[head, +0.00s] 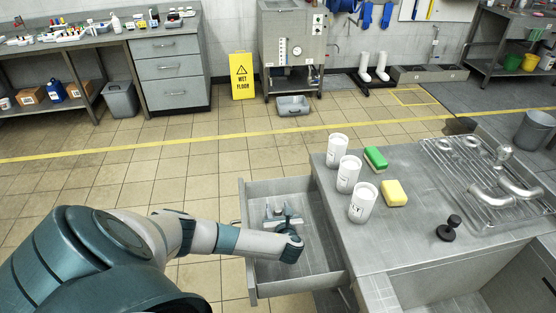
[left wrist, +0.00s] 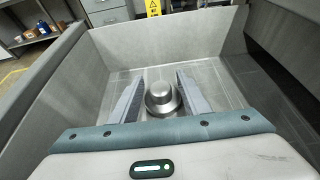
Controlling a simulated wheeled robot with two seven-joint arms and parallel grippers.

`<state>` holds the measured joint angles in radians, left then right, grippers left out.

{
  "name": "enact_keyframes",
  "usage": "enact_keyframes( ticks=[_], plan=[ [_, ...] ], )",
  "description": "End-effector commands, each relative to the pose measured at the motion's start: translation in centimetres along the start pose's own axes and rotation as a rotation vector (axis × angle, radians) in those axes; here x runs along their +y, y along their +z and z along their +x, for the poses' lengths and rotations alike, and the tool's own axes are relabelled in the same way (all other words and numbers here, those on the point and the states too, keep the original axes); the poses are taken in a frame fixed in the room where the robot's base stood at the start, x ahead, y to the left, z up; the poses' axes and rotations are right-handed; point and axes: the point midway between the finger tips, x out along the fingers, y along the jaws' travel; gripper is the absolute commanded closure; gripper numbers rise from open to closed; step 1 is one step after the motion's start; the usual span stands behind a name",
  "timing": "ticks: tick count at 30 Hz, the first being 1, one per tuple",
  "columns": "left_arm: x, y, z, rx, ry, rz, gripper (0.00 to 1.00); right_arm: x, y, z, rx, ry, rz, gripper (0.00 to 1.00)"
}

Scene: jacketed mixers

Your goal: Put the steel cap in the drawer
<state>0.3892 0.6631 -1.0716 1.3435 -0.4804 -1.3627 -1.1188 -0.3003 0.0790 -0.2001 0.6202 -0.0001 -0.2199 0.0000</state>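The steel cap (left wrist: 162,97) is a round, shiny piece with a raised knob, seen in the left wrist view between my left fingers. The drawer (head: 318,259) is pulled out from the steel counter, and its inside shows in the left wrist view (left wrist: 220,40). My left gripper (head: 279,212) reaches down into the drawer. Its two fingers (left wrist: 160,92) stand apart on either side of the cap, with narrow gaps seeming to show. Whether the cap rests fully on the drawer floor is hard to tell. My right gripper is not in view.
On the counter (head: 415,232) stand several white labelled containers (head: 348,174), a green sponge (head: 375,158), a yellow sponge (head: 394,193), a black knobbed stopper (head: 448,228) and a drain rack (head: 480,170). A wet-floor sign (head: 243,76) stands at the back. The tiled floor left of the drawer is clear.

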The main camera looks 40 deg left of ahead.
Motion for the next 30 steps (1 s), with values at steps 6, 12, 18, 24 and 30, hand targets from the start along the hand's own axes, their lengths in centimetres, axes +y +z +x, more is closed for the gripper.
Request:
enact_keyframes(
  ticks=[6,12,18,24,30],
  plan=[
    [0.0,0.2,-0.2,0.0,-0.001,0.0,0.58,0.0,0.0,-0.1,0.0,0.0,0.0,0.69],
    [0.0,0.1,-1.7,0.001,-0.002,0.001,0.58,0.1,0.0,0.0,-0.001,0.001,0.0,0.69],
    [-0.1,0.0,-4.7,0.002,-0.003,0.0,0.58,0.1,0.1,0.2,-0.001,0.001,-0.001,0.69],
    [0.0,0.0,-8.2,0.003,-0.002,0.0,0.58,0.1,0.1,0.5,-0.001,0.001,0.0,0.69],
    [-0.1,0.1,-10.9,0.001,-0.002,0.0,0.58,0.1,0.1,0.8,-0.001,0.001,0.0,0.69]
  ],
)
